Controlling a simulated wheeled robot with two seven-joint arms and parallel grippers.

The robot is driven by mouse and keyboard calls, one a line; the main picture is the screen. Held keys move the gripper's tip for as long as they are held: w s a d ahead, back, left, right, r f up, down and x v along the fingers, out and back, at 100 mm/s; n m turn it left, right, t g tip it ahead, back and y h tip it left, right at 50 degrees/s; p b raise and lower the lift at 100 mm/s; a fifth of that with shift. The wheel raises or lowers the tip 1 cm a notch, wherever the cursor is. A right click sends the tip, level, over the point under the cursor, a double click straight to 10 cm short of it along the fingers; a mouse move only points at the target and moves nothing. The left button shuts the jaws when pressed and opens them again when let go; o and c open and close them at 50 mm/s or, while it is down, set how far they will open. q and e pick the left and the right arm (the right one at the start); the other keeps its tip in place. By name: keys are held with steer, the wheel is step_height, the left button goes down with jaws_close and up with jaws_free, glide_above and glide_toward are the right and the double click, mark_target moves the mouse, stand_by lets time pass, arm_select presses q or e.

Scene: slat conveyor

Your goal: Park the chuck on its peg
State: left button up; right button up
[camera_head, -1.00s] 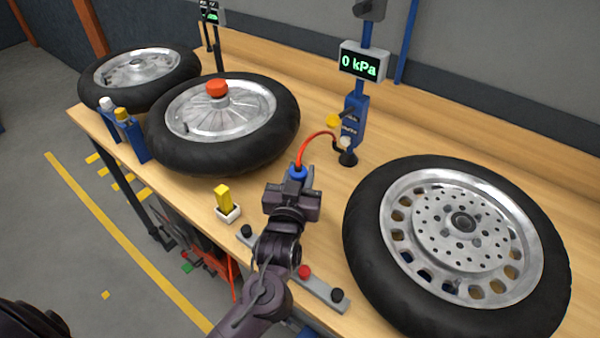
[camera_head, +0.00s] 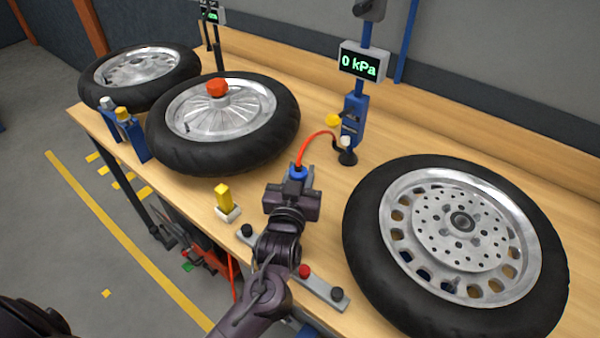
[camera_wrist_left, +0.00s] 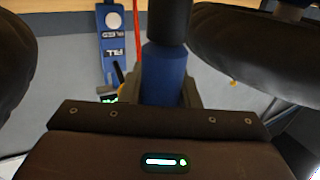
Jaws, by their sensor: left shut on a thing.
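The chuck is a blue cylinder (camera_head: 298,172) with a red hose (camera_head: 315,135) arching from it to the blue gauge post. My left gripper (camera_head: 297,182) is shut on it above the bench, between the middle wheel and the right wheel. In the left wrist view the chuck (camera_wrist_left: 163,75) is between the fingers, with a black cylindrical part (camera_wrist_left: 168,22) beyond it. I cannot tell for certain which part is the peg; a small white-topped black stand (camera_head: 347,154) is at the foot of the post. My right gripper is not in view.
A wheel with a red cap (camera_head: 217,88) lies left, and another wheel (camera_head: 365,250) lies right. The gauge (camera_head: 362,63) reads 0 kPa. A yellow piece in a white holder (camera_head: 226,201) and a button bar (camera_head: 322,290) are near the front edge. A wheel (camera_head: 100,88) lies far left.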

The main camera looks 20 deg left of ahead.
arm_select(q)
steer(key=shift+f+b, duration=0.35)
steer(key=shift+f, duration=0.35)
